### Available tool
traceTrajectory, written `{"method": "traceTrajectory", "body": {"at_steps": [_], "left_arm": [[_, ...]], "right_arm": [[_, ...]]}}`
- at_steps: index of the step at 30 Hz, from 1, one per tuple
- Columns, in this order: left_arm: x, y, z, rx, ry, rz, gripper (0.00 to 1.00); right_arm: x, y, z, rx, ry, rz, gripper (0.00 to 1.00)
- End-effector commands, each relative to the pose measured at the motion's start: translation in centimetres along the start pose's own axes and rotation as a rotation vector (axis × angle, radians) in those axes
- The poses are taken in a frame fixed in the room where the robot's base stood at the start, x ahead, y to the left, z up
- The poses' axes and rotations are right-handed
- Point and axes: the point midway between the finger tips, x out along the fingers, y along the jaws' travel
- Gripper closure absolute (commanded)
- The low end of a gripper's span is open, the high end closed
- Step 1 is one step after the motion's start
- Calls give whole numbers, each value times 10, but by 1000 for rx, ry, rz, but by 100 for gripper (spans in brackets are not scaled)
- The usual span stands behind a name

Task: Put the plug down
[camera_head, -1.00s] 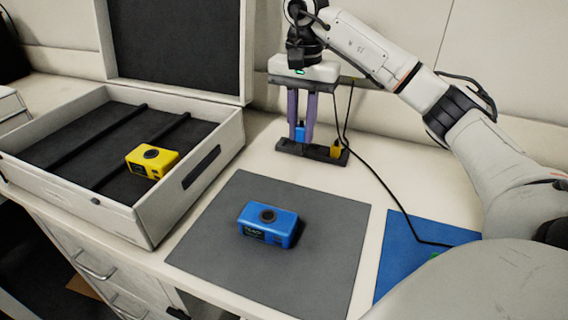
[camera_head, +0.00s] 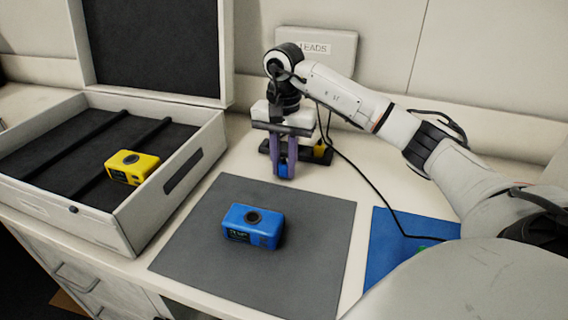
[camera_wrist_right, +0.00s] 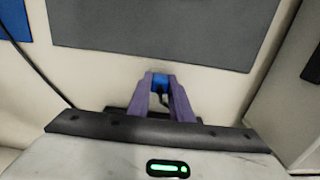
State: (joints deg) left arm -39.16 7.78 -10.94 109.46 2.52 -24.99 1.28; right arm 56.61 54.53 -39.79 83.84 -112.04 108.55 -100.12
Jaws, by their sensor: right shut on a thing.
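A blue plug (camera_head: 283,170) is between the purple fingers of my right gripper (camera_head: 283,172), which is shut on it. The plug also shows in the right wrist view (camera_wrist_right: 161,82) between the fingertips (camera_wrist_right: 162,88). The gripper is in front of a black holder (camera_head: 311,153), near the back edge of the grey mat. A yellow plug (camera_head: 320,150) stands in the right part of the holder; the gripper partly hides the rest of it. Whether the blue plug touches the table is unclear. My left gripper is out of view.
A blue device (camera_head: 252,226) sits on the grey mat (camera_head: 300,285). A yellow device (camera_head: 132,167) lies in the open white case (camera_head: 150,215) at left. A black cable runs to a blue mat (camera_head: 385,255) at right. A LEADS box (camera_head: 335,47) stands at the back.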

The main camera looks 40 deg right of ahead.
Motion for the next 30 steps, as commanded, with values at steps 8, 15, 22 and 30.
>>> {"method": "traceTrajectory", "body": {"at_steps": [8,15,22,30], "left_arm": [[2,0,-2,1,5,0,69],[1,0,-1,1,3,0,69],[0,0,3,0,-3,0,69],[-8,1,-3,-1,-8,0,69]], "right_arm": [[3,0,0,0,0,0,62],[2,0,0,0,0,0,62],[-25,-1,-1,0,2,-5,62],[-88,0,-1,2,3,-3,62]]}}
